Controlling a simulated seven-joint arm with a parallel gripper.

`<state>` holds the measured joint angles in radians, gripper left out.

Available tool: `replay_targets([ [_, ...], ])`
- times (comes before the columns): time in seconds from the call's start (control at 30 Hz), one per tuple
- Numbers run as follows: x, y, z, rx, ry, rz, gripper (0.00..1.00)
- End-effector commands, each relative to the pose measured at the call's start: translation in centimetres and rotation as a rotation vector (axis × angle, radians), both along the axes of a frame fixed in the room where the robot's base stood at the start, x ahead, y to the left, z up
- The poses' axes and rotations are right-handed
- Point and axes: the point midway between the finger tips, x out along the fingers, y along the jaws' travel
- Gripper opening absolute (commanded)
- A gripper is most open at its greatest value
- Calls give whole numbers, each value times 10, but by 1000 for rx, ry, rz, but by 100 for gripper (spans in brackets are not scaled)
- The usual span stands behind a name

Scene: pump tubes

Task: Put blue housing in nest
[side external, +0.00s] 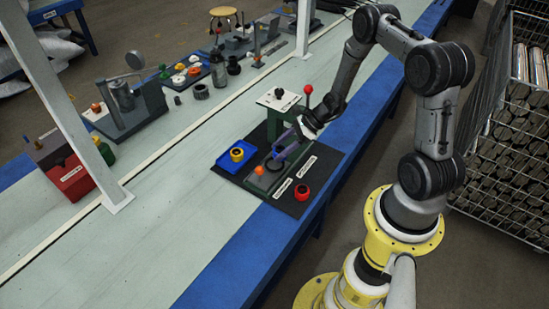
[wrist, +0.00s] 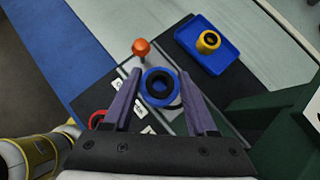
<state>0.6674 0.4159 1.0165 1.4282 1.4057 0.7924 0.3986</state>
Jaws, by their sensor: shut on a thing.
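The blue housing (wrist: 148,76), a round ring with a dark centre, sits between the two purple fingers of my gripper (wrist: 160,80) in the wrist view. My gripper is shut on it. In the side external view my gripper (side external: 283,150) is low over the black mat, and the fingers hide most of the housing. A fixture with an orange knob (side external: 259,171) lies close by; the knob also shows in the wrist view (wrist: 141,47). I cannot make out the nest's opening, or whether the housing touches the fixture.
A blue tray (side external: 224,161) holds a yellow ring-shaped part (side external: 237,155). A red ring-shaped part (side external: 302,192) stands on the black mat (side external: 290,208) near white labels. A box with a red-knobbed lever (side external: 308,89) stands behind.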

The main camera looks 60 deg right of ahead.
Motion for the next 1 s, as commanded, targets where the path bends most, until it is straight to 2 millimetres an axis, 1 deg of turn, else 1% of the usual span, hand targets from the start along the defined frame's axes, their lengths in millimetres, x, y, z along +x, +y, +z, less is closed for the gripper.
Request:
replay_targets([
  [0.03,6,-2,-8,0,0,1,0],
  [0.1,13,-4,-17,1,0,1,0],
  [0.2,21,-6,-25,0,-1,1,0],
  [0.37,26,-8,-32,-1,-1,0,0],
  [0.43,30,-9,-37,0,-1,1,0],
  [0.6,30,-9,-61,0,1,-1,0],
  [0.7,30,-9,-66,-1,0,-1,0],
  [1.0,30,-9,-68,-1,-1,0,0],
])
